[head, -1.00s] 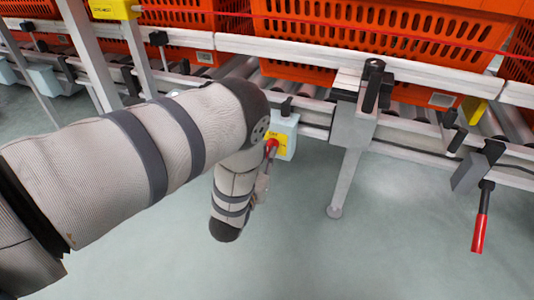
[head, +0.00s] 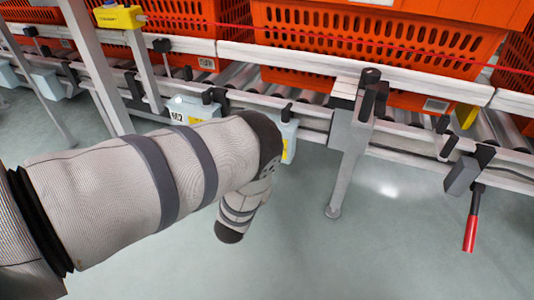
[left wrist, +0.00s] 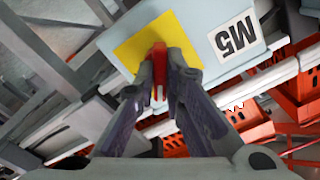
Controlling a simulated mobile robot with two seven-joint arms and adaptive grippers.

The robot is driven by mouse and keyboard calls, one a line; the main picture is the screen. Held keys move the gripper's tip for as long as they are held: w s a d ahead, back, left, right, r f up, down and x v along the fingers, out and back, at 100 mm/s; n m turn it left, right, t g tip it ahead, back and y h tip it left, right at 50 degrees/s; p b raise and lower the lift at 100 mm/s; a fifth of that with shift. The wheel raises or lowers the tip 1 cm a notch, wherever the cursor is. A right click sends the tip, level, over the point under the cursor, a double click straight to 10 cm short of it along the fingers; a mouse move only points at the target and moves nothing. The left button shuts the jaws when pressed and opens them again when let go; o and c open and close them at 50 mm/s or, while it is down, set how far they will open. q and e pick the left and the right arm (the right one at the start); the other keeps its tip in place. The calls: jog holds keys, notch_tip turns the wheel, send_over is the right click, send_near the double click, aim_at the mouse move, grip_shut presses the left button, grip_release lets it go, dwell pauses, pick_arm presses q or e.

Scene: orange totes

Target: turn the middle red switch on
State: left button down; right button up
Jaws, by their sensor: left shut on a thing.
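In the left wrist view a red switch (left wrist: 159,54) stands out from a yellow plate (left wrist: 133,48) on a light blue box (left wrist: 205,18) labelled M5. My left gripper (left wrist: 161,78) has its fingers on both sides of the switch and is shut on it. In the head view a light blue box (head: 288,132) with a strip of yellow shows just past my left arm. The arm hides the switch and the left gripper there. My right gripper is not in view.
Another light blue box (head: 190,108) is mounted to the left on the conveyor frame. Orange totes (head: 375,45) stand on the rollers behind. A support leg (head: 345,170) and a red-handled lever (head: 471,225) are to the right. The floor in front is clear.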

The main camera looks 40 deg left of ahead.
pick_arm(q)
jog(key=m, duration=1.1)
jog(key=shift+m, duration=0.3)
dwell(0.4)
jog(key=c, duration=1.7)
grip_release()
jog(key=v, duration=1.2)
